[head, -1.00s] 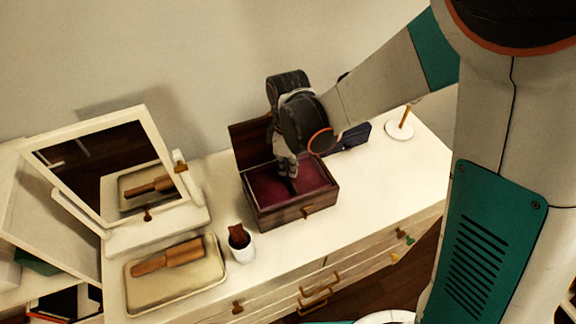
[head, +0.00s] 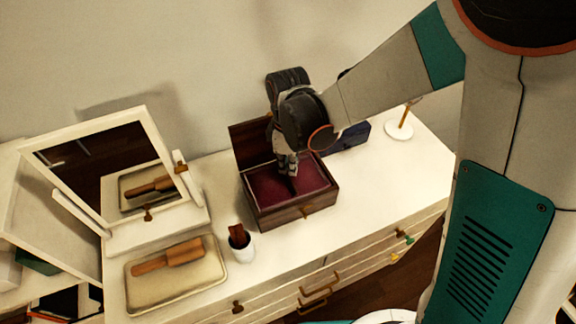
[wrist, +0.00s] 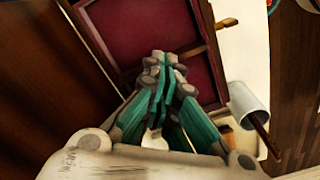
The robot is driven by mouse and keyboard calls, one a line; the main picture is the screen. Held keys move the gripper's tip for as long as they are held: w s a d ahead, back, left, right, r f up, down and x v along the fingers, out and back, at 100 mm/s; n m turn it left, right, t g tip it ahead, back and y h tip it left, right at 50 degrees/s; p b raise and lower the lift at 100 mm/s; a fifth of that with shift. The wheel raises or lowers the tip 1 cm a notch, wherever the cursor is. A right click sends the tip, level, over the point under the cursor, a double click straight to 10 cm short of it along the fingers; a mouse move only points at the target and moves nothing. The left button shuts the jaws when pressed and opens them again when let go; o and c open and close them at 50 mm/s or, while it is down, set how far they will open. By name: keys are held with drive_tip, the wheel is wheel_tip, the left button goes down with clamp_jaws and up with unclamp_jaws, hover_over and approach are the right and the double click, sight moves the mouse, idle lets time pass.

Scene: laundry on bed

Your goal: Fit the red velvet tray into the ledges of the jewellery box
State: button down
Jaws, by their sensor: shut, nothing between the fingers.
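The open wooden jewellery box (head: 279,214) stands on the white dresser with its lid (head: 246,145) raised at the back. The red velvet tray (head: 313,175) lies inside the box opening, its dark red surface framed by the box walls. It also fills much of the upper wrist view (wrist: 125,22). I cannot tell whether it sits fully level on the ledges. My gripper (head: 289,172) points down over the tray with its fingers closed together and empty. In the wrist view the fingertips (wrist: 165,58) are over the velvet; whether they touch it is unclear.
A white cup (head: 241,250) with a brown item stands at the box's front left. A cream tray (head: 205,277) with a wooden brush (head: 170,257) lies left of it, before a mirror (head: 90,165). A dark blue box (head: 350,138) and a white stand (head: 399,130) are right. The dresser's right front is clear.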

drive_tip(key=shift+r, duration=4.4)
drive_tip(key=w+d+r+m+t, duration=0.2)
drive_tip(key=w+d+r+m, duration=0.15)
drive_tip(key=w+d, duration=0.3)
drive_tip(key=s+d+m+t+b, duration=0.2)
drive_tip(key=s+d+m, duration=0.3)
drive_tip(key=s, duration=0.4)
drive_tip(key=s+d+m+t+b, duration=0.3)
drive_tip(key=s+d+m, duration=0.3)
drive_tip(key=s, duration=0.4)
drive_tip(key=shift+d+f+b, duration=0.35)
drive_tip(key=shift+d+b, duration=0.4)
drive_tip(key=shift+b, duration=0.15)
drive_tip(key=c, duration=1.7)
unclamp_jaws()
drive_tip(key=shift+s+d+f+m, duration=0.1)
drive_tip(key=shift+m, duration=0.25)
